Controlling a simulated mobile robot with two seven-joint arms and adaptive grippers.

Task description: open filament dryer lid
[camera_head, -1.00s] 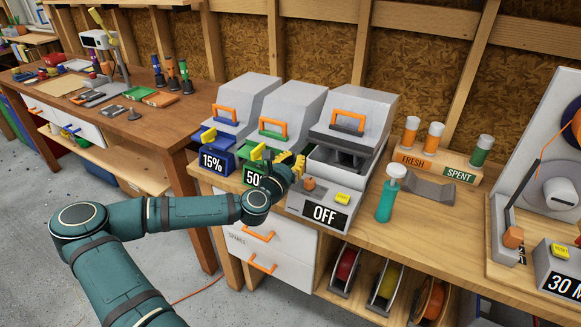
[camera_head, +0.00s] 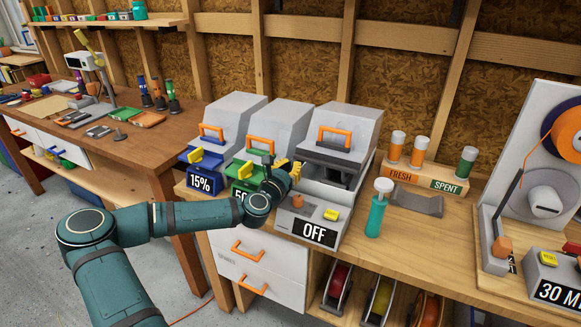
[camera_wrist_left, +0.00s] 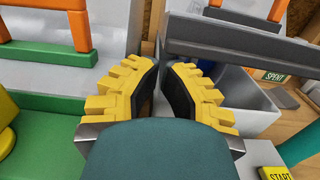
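The filament dryer marked OFF (camera_head: 322,214) stands at the right end of a row of three. Its lid (camera_head: 350,119) is light grey with a dark rim and an orange handle (camera_head: 335,138). A gap below the rim shows the inside of the light bin, also visible in the left wrist view (camera_wrist_left: 238,88). My left gripper (camera_head: 294,167) is at the left side of this dryer, near the lid's front left corner. In the left wrist view its yellow fingers (camera_wrist_left: 163,75) stand a little apart with nothing seen between them. Contact with the lid cannot be told. My right gripper is out of view.
The green 50% dryer (camera_head: 278,124) and blue 15% dryer (camera_head: 232,117) stand close on the left. A teal bottle (camera_head: 376,212) and a grey bracket (camera_head: 418,203) are right of the OFF dryer. A FRESH/SPENT rack (camera_head: 424,175) stands behind them. Spools fill the shelf below.

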